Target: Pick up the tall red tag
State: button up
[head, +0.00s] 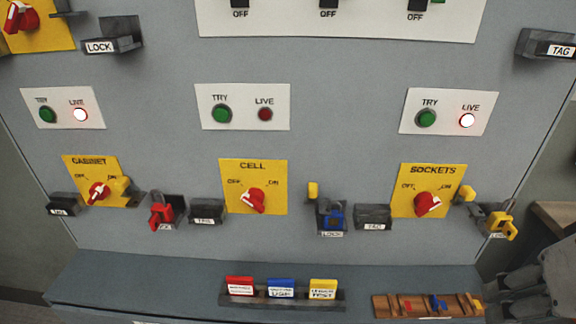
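A red tag (239,285) with a white label stands upright in a dark rack (338,298) on the grey ledge below the panel. It is at the left end of a row, with a blue tag (281,288) and a yellow tag (322,289) to its right. Its lower part is hidden by the rack. My gripper (503,298) is at the lower right edge, well to the right of the red tag. Its grey fingers look apart, with nothing seen between them.
A wooden tray (385,306) with small red, blue and yellow pieces lies between the rack and my gripper. Above stand red rotary switches, a red padlock (162,212), a blue padlock (332,217) and a yellow padlock (501,224) on holders projecting from the panel. The ledge's left part is clear.

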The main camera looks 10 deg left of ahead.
aim_at(236, 286)
jog(key=u, duration=1.1)
